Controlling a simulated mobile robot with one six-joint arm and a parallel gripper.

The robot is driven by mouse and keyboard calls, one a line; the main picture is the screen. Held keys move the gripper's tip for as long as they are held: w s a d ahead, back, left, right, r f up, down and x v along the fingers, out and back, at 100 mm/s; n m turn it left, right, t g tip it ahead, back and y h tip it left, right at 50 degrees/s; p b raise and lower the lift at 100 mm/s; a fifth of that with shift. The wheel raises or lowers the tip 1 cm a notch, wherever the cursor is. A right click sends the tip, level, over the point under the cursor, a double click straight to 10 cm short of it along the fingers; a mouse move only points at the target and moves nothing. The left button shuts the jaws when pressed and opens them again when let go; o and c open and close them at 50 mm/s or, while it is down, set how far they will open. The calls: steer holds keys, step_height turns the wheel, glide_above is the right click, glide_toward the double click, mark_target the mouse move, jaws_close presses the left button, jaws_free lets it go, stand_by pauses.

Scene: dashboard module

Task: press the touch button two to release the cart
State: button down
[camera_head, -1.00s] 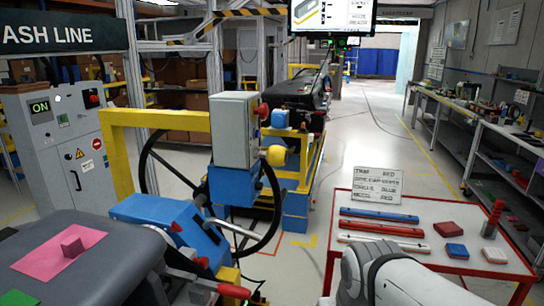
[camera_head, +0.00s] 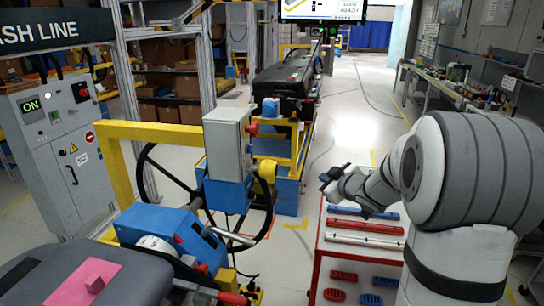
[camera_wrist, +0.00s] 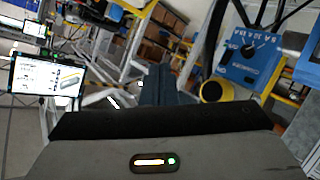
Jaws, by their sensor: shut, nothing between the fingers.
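A grey control box (camera_head: 227,145) stands on the yellow frame, left of centre in the head view. A red knob (camera_head: 252,128) sticks out of its right side. A round yellow button (camera_head: 266,171) is lower, beside the blue housing (camera_head: 228,194); a yellow round part also shows in the wrist view (camera_wrist: 212,91). No label naming button two is readable. My gripper (camera_head: 328,179) is in the air right of the yellow button, apart from it, above the far end of the red table. In the wrist view its fingers (camera_wrist: 168,84) are together and empty.
The red-edged table (camera_head: 318,262) with coloured bars stands below my arm. A black wheel (camera_head: 150,170) and a grey cart top (camera_head: 45,280) are at left. A screen (camera_head: 322,9) hangs at the back.

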mark_target(268, 169)
steer(key=shift+w+a+r+n+y+p, duration=0.15)
steer(key=shift+w+a+n+y+p, duration=0.1)
steer(key=shift+a+n+y+p, duration=0.4)
steer(key=shift+w+a+r+n+y, duration=0.15)
steer(key=shift+n+y, duration=0.3)
steer(key=shift+y, duration=0.5)
steer(key=shift+f, duration=0.1)
steer(key=w+a+b, duration=0.2)
steer(key=w+a, duration=0.1)
steer(key=a, duration=0.5)
steer(key=shift+a, duration=0.15)
steer(key=shift+a, duration=0.1)
stand_by(0.9)
steer(key=shift+a, duration=0.3)
